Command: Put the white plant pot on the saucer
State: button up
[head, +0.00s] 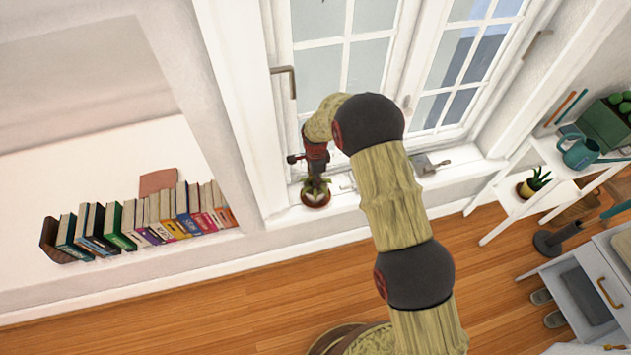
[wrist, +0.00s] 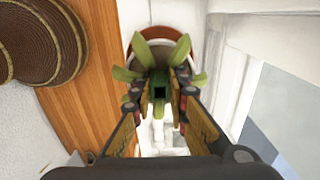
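In the head view a small green-leaved plant (head: 316,186) stands on the window sill, with a reddish-brown round edge (head: 316,203) under it that looks like the saucer. The wrist view shows the plant's leaves (wrist: 158,52) and a reddish-brown rim (wrist: 165,31) behind them. Whitish edges show beside the leaves, but the white pot is mostly hidden. My gripper (head: 315,168) points down at the plant from above. In the wrist view its two fingers (wrist: 161,92) lie on either side of the plant's middle. Leaves hide the fingertips, so I cannot tell whether they touch the pot.
The window frame (head: 282,85) rises right behind the sill. A grey trowel-like tool (head: 430,165) lies on the sill to the right. A row of books (head: 140,222) stands at left. A white shelf (head: 515,203) at right holds another potted plant (head: 533,184) and a teal watering can (head: 580,153).

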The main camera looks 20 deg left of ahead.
jog(key=o, duration=0.5)
jog(key=shift+c, duration=0.2)
notch_tip(320, 180, up, 12)
jog(key=p, duration=0.2)
jog(key=shift+p, duration=0.4)
jog(key=shift+r, duration=0.1)
